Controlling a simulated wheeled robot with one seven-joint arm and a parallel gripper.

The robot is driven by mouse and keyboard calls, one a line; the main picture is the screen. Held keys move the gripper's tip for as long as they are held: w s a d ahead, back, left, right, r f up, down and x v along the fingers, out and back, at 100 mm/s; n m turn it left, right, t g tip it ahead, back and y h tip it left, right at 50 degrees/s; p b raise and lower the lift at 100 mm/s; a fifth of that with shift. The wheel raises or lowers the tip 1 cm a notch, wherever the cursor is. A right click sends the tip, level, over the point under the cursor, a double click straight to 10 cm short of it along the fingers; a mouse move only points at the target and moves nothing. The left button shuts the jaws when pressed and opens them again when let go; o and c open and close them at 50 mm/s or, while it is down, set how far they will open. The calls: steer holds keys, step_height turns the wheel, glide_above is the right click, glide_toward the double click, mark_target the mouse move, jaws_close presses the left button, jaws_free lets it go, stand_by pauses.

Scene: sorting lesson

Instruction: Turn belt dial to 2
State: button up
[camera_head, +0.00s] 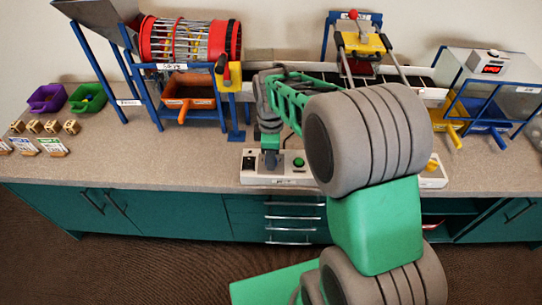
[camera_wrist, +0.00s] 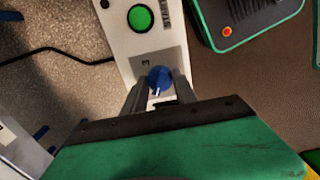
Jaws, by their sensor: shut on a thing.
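The belt dial (camera_wrist: 159,78) is a small blue knob with a white pointer line on a grey plate of the white control panel (camera_wrist: 119,43). In the wrist view a "3" shows on the plate beyond the knob; other marks are hidden by my gripper. My gripper (camera_wrist: 160,90) has a finger on each side of the knob and is shut on it. The pointer line runs toward the gripper body, away from the visible 3. In the head view the panel (camera_head: 250,178) stands at the counter's front edge, and my gripper (camera_head: 270,160) reaches down to it; the dial is hidden there.
A green start button (camera_wrist: 140,18) sits beside the dial; it also shows in the head view (camera_head: 298,162). Behind are a red-ended drum (camera_head: 190,40), an orange bin (camera_head: 189,92) and a belt. Purple (camera_head: 46,98) and green trays stand at left.

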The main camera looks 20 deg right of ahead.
jaws_close()
steer(key=shift+m, duration=0.3)
steer(key=m+p, duration=0.2)
steer(key=m, duration=0.3)
steer(key=shift+r, duration=0.1)
steer(key=m+p, duration=0.1)
steer(key=m, duration=0.5)
stand_by(0.4)
steer(key=o, duration=0.8)
jaws_free()
